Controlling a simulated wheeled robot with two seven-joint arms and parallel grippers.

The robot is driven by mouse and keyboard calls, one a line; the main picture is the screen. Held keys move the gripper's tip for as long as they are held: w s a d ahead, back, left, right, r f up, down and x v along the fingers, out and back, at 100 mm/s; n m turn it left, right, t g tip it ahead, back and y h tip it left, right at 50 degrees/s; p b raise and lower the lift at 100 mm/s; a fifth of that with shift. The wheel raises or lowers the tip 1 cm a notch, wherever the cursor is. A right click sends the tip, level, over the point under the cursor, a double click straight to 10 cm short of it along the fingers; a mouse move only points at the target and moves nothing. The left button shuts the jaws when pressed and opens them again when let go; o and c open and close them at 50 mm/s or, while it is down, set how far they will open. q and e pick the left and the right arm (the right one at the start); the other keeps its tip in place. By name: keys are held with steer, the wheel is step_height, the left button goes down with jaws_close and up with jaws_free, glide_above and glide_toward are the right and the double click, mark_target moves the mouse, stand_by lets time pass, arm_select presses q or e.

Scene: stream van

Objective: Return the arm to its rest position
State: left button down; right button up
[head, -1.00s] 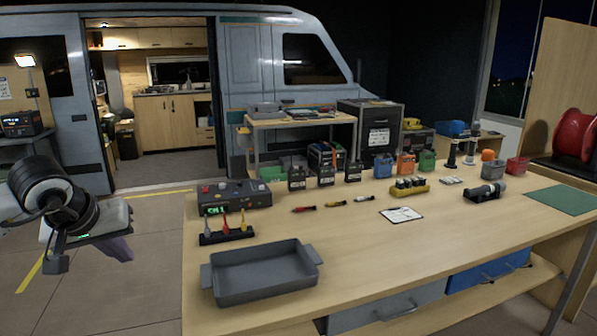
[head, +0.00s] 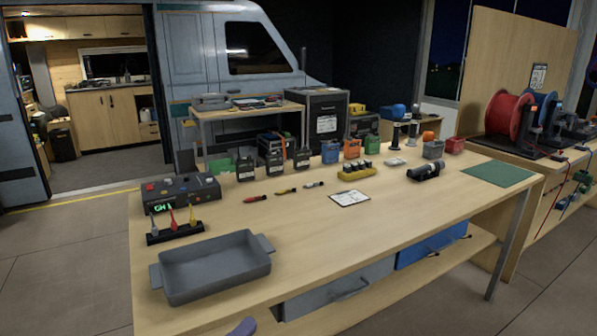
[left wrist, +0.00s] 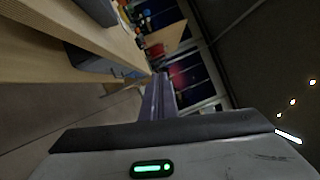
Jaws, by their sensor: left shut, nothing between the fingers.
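My left gripper shows only as a purple fingertip (head: 242,327) at the bottom edge of the head view, in front of the workbench (head: 310,222). The rest of that arm is out of the head view. In the left wrist view its purple fingers (left wrist: 158,98) are together with nothing between them, pointing past the bench edge. My right gripper is in neither view.
A grey tray (head: 214,266) sits at the bench's front left. Grey and blue drawers (head: 433,247) hang below. Bare floor lies left of the bench.

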arm_select(q)
steer(key=s+a+f+n+g+y, duration=0.1)
steer(key=s+a+f+n+y, duration=0.25)
steer(key=f+n, duration=0.55)
steer(key=s+a+f+n+g+y, duration=0.15)
steer(key=s+f+n+y, duration=0.3)
steer(key=f+n, duration=0.5)
steer(key=s+f+n+g+y, duration=0.1)
steer(key=s+f+n+g, duration=0.3)
steer(key=s+f+n, duration=0.3)
steer(key=s+f, duration=0.2)
steer(key=s, duration=0.2)
steer(key=shift+a+n, duration=0.35)
steer(key=shift+a, duration=0.05)
